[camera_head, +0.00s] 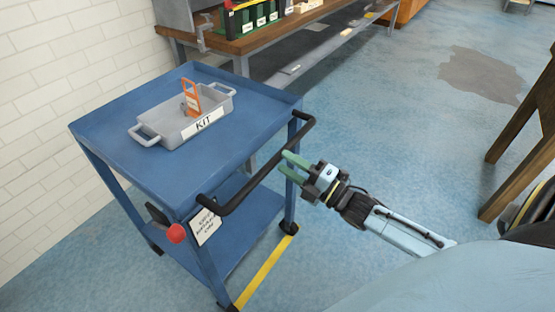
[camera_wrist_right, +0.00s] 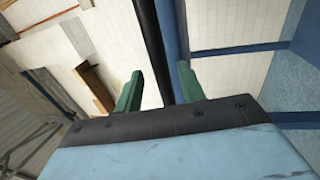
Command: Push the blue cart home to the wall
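The blue cart (camera_head: 110,128) stands upright at left centre in the head view, near the white brick wall (camera_head: 60,70). Its black push handle (camera_head: 245,187) runs along the side facing me. My right gripper (camera_head: 288,163) has green fingers, spread apart and pointing at the handle near its right end. In the right wrist view, the dark handle bar (camera_wrist_right: 152,45) lines up between the two open fingers (camera_wrist_right: 158,86); I cannot tell whether they touch it. A grey KIT tray (camera_head: 168,131) with an orange item (camera_head: 191,100) sits on the cart top. My left gripper is out of view.
A wooden workbench (camera_head: 262,40) with green bins stands behind the cart. A yellow floor line (camera_head: 266,268) runs by the cart's near right wheel. A red knob (camera_head: 176,233) and a label card (camera_head: 205,227) are on the cart's near end. Wooden legs (camera_head: 515,180) stand at right; the floor between is open.

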